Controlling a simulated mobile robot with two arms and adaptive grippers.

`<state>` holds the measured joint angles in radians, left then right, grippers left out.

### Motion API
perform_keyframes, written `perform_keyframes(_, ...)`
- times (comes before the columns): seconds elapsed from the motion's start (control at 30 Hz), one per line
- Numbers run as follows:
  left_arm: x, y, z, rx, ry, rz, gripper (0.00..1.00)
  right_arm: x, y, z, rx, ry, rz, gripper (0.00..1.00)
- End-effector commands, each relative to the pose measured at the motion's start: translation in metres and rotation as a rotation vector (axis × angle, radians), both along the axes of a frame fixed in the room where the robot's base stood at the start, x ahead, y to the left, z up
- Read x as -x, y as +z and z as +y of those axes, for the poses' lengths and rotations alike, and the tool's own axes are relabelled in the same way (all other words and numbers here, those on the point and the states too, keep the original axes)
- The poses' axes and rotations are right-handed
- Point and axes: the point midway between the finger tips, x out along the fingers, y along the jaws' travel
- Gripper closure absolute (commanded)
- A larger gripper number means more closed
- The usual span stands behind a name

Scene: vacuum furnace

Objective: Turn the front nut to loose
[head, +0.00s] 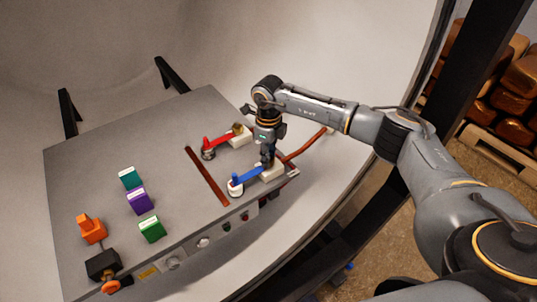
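My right gripper (268,158) points down over the front white block (272,173), at the right end of the blue lever (248,176). The front nut is hidden behind or under the fingers; I cannot tell whether they touch it or whether they are open or shut. Behind it, a brass-coloured nut (238,127) sits at the rear white block (241,138), by the end of the red lever (219,140). My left gripper is out of view.
The grey table (95,150) carries a dark red bar (207,176), teal (130,179), purple (139,200) and green (152,229) blocks, and an orange piece (92,229). A reddish-brown pipe (305,146) runs off the right edge. Curved pale furnace wall surrounds the table.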

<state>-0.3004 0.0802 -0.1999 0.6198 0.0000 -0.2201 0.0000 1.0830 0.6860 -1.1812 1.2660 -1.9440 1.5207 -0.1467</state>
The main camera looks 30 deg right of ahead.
Motion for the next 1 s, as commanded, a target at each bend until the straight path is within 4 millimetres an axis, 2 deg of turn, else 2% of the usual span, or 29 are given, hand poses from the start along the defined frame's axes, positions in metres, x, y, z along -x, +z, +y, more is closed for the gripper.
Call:
perform_keyframes(0.07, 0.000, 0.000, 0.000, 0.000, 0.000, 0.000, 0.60, 0.000, 0.000, 0.000, -0.001, 0.000, -0.001, 1.00)
perform_keyframes(0.47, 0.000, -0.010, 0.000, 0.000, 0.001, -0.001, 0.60, -0.001, -0.002, 0.000, -0.001, 0.069, -0.003, 1.00)
perform_keyframes(0.67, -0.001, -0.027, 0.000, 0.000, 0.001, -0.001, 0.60, -0.001, -0.003, 0.000, 0.000, 0.201, -0.004, 1.00)
perform_keyframes(1.0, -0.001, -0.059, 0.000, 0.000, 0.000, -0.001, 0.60, -0.001, -0.003, 0.000, 0.000, 0.518, -0.005, 1.00)
